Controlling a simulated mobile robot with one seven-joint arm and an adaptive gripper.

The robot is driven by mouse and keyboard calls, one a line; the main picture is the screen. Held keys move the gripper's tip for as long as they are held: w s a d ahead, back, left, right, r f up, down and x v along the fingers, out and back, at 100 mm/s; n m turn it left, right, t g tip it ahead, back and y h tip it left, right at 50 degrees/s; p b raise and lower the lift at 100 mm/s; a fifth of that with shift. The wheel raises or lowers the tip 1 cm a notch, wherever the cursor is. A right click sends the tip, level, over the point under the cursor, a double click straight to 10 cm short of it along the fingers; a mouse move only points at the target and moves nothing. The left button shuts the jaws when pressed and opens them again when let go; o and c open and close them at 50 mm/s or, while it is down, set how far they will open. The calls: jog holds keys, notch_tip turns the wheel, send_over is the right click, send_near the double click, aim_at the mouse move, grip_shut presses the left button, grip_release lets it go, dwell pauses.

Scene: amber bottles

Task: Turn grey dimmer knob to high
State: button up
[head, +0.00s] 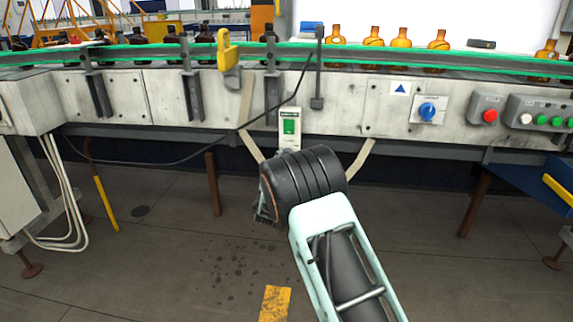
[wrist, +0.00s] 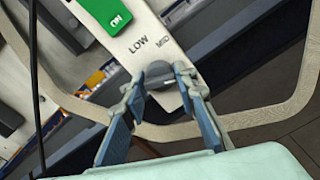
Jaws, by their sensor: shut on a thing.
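The grey dimmer knob (wrist: 159,70) sits low on a pale switch plate (wrist: 150,36) in the wrist view. LOW and MED are printed above it. No HIGH label shows, and I cannot read the knob's setting. My gripper (wrist: 160,82) is shut on the knob, with one finger on each side. The plate also carries a green ON switch (wrist: 106,12). In the head view the plate (head: 290,119) hangs on the conveyor's front, and my dark wrist hides the knob and the fingers.
A tan bracket (wrist: 285,108) loops around the plate's lower end. A blue rotary switch (head: 428,111), a red button (head: 490,115) and several green buttons are to the right. A black cable (head: 215,143) hangs at the left. Amber bottles (head: 373,38) stand on the conveyor (head: 150,52).

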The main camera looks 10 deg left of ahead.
jog(key=shift+m+b, duration=0.4)
jog(key=shift+m, duration=0.1)
jog(key=o, duration=1.2)
jog(key=shift+c, duration=0.2)
jog(key=shift+s, duration=0.1)
jog(key=s, duration=1.1)
jog(key=shift+s+a, duration=0.2)
jog(key=shift+s, duration=0.2)
